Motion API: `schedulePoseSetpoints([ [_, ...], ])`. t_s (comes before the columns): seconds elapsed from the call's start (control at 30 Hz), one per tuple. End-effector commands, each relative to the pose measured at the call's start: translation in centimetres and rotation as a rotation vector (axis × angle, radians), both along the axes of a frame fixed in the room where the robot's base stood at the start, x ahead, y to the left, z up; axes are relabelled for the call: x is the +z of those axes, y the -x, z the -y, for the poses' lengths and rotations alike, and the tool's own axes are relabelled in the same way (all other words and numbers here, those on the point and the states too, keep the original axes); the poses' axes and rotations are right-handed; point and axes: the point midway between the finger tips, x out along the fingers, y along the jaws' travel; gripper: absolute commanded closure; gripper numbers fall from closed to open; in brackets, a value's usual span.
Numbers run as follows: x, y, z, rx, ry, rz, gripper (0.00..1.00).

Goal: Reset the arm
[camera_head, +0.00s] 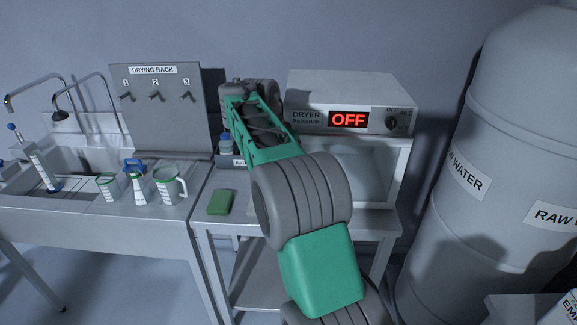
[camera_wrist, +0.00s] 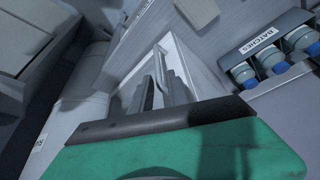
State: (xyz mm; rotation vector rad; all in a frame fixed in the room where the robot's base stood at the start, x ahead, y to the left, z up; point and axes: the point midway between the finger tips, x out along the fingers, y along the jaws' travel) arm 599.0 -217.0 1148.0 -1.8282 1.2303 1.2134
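My arm, green and grey, rises from the bottom centre of the head view and reaches toward the wall left of the dryer. Its far end is at the upper middle, in front of the gap between drying rack and dryer; the fingers cannot be made out there. In the wrist view my green wrist housing with a dark bar fills the bottom. Narrow grey shapes rise beyond the bar, and my gripper (camera_wrist: 160,88) appears to be among them. I cannot tell its opening or whether it holds anything.
The dryer (camera_head: 345,95) reads OFF, right of my arm. A drying rack (camera_head: 155,115) stands left, behind jugs (camera_head: 170,187) and a sink (camera_head: 75,165). A green block (camera_head: 219,202) lies on the table. A BATCHES holder (camera_wrist: 262,50) carries blue-capped bottles. A large tank (camera_head: 510,130) stands right.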

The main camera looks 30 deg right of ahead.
Motion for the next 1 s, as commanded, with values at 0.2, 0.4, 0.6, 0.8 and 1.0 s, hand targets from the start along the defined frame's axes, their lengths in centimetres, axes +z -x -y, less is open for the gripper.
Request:
schedulePoseSetpoints([
  [0.2, -0.1, 0.0, 0.0, 0.0, -0.001, -0.001, 0.8],
  [0.4, 0.7, 0.8, -0.8, 0.052, 0.002, -0.004, 0.8],
  [0.6, 2.7, 6.9, -7.2, 0.428, 0.014, -0.026, 0.8],
  [0.8, -0.4, 17.0, -15.9, 0.889, 0.007, -0.034, 0.8],
  [1.0, -4.9, 23.7, -21.1, 1.159, -0.012, -0.025, 0.8],
])
